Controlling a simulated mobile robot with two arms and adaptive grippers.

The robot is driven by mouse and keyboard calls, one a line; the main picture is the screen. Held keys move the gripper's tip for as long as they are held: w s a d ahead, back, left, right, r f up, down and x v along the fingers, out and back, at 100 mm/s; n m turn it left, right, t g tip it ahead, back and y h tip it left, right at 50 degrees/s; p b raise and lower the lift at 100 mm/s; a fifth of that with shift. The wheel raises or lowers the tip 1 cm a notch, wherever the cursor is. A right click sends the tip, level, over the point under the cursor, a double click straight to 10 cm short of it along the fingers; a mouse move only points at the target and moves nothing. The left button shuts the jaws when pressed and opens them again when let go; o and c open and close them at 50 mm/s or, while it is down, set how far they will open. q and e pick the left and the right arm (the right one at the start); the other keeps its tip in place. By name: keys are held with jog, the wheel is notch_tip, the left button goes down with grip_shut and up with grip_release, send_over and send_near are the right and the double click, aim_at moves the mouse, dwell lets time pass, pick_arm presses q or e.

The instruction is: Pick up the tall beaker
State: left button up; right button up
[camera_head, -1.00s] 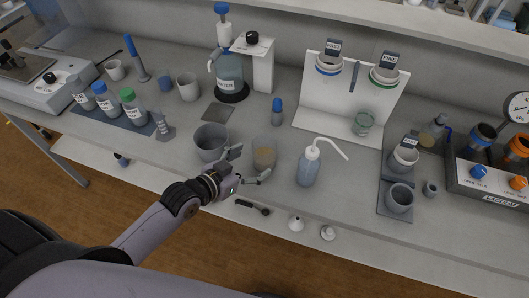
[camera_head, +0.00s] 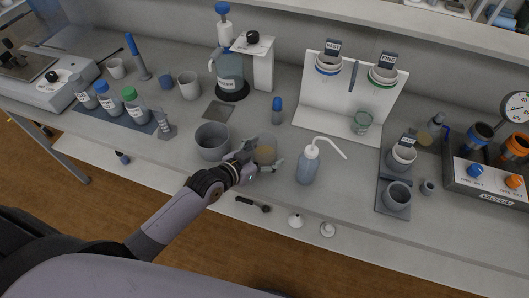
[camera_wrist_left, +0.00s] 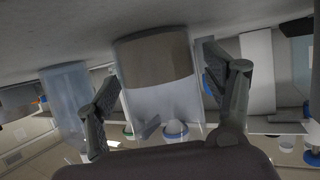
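The tall beaker (camera_head: 266,154) is clear with brown material inside. It stands on the bench between the dark grey pot and the wash bottle in the head view. My left gripper (camera_head: 262,160) is at the beaker, with one finger on each side of it. In the left wrist view the beaker (camera_wrist_left: 158,88) appears upside down between the spread fingers, with its brown fill at the top. The fingers look close to its walls, and I see no clear grip. My right gripper is not in view.
A grey pot (camera_head: 212,141) stands close left of my left gripper. A wash bottle (camera_head: 307,166) with a bent spout stands to the right. A small blue-capped bottle (camera_head: 277,112) is behind. The bench front edge is near, with small items below it.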

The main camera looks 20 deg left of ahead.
pick_arm(q)
jog(key=c, duration=1.2)
jog(key=shift+c, duration=0.3)
jog(key=shift+w+r, duration=0.1)
